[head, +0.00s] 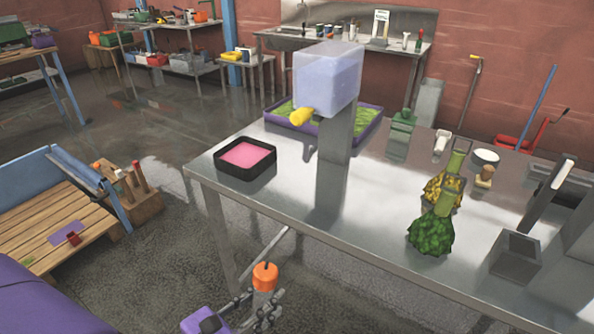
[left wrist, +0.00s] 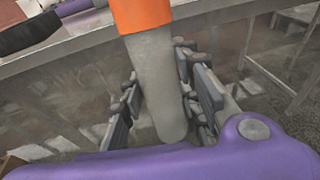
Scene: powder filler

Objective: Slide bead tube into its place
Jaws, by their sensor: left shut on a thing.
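The tube (head: 264,284), grey and translucent with an orange cap (head: 265,270), stands roughly upright in my left gripper (head: 264,309). In the left wrist view the tube (left wrist: 158,85) runs between the finger pads of my left gripper (left wrist: 165,100), its orange cap (left wrist: 143,14) at the top of the picture. I cannot make out beads in it. The gripper is in front of the steel table's near edge, over the floor. A wooden block (head: 140,205) with several upright coloured pieces is to the left. My right gripper is not in view.
A slatted wooden pallet (head: 60,225) is at left. Open floor lies between pallet and table.

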